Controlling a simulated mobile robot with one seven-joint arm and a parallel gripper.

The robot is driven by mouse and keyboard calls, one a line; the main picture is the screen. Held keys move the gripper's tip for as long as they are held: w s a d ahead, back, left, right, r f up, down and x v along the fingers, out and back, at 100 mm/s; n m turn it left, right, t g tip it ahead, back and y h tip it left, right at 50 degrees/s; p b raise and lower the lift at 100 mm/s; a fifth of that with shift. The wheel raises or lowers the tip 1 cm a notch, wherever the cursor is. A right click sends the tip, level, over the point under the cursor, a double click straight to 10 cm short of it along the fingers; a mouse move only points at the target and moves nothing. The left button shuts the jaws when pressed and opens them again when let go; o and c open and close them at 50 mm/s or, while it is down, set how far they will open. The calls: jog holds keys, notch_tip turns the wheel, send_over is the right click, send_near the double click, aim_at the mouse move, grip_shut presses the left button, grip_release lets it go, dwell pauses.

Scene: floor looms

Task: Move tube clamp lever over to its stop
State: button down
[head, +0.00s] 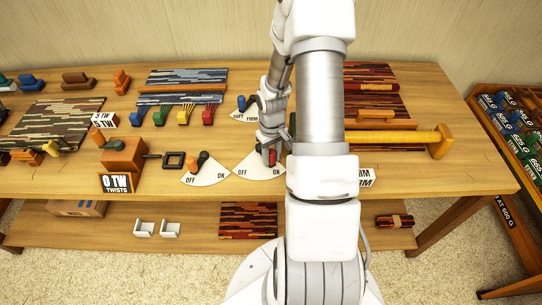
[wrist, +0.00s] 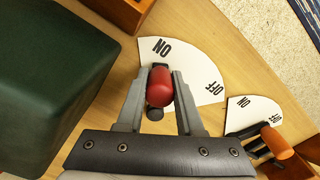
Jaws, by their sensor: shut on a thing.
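A lever with a red knob (wrist: 160,87) stands at a white fan-shaped plate (wrist: 192,62) marked ON and OFF. My gripper (wrist: 158,82) is shut on the red knob, one finger on each side. The knob is nearer the ON end of the plate. In the head view the red knob (head: 271,158) shows below my wrist, over the right part of its plate (head: 251,167). My arm hides part of this area. No label naming the tube clamp can be read.
A neighbouring ON/OFF plate (head: 206,175) has black and orange knobs; its orange knob (wrist: 276,143) also shows in the wrist view. A dark green block (wrist: 50,85) is close at the left in the wrist view. A wooden box (head: 123,152) and yellow bar (head: 400,137) are on the table.

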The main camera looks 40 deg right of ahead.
jog(key=shift+d, duration=0.1)
jog(key=c, duration=0.5)
grip_release()
jog(key=shift+c, duration=0.2)
notch_tip(320, 180, up, 18)
jog(key=p, duration=0.1)
jog(key=shift+f+p, duration=0.25)
jog(key=shift+p, duration=0.15)
